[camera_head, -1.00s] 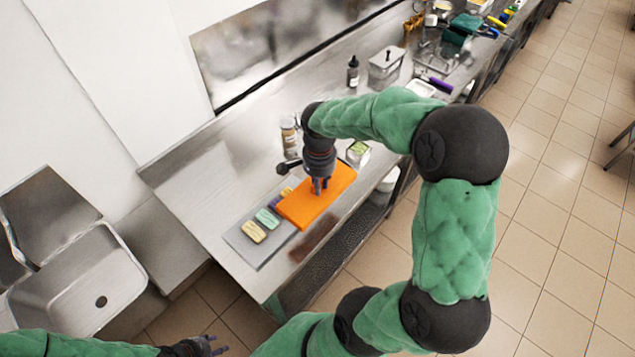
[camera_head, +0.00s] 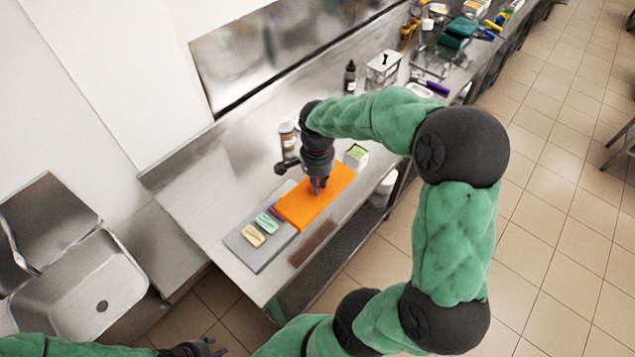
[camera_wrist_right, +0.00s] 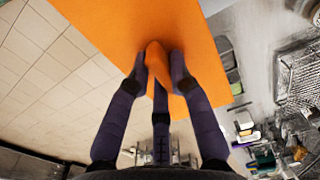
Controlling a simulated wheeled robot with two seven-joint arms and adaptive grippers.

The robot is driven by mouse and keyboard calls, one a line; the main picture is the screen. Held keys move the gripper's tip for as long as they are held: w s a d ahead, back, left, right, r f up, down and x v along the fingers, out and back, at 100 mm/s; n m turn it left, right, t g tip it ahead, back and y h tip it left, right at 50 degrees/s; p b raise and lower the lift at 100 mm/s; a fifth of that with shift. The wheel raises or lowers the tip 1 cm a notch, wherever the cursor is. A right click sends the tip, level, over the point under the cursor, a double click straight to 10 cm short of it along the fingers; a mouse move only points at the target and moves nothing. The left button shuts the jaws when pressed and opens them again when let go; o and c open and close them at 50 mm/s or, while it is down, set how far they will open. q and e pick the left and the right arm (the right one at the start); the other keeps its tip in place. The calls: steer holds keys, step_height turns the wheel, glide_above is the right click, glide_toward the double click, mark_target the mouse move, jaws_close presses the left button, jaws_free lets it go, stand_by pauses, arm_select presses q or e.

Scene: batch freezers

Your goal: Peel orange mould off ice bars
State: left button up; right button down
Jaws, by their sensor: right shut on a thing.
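The orange mould (camera_head: 322,205), a flat rectangular slab, lies at the right end of a grey tray (camera_head: 262,257) on the steel counter. My right gripper (camera_head: 318,190) points down over it and is shut on a raised part of the mould. In the right wrist view the fingers (camera_wrist_right: 158,72) close around an orange tab, and the mould (camera_wrist_right: 120,22) fills the top.
A brown jar (camera_head: 288,136) stands behind the mould and a small white box with green contents (camera_head: 356,156) beside its far end. A dark bottle (camera_head: 350,77) and metal container (camera_head: 383,68) stand further back. The counter's left end is clear; a sink (camera_head: 80,290) is left.

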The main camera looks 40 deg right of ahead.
steer(key=shift+r+p, duration=0.4)
steer(key=shift+r, duration=0.35)
steer(key=shift+r+p, duration=1.65)
steer(key=shift+r, duration=0.8)
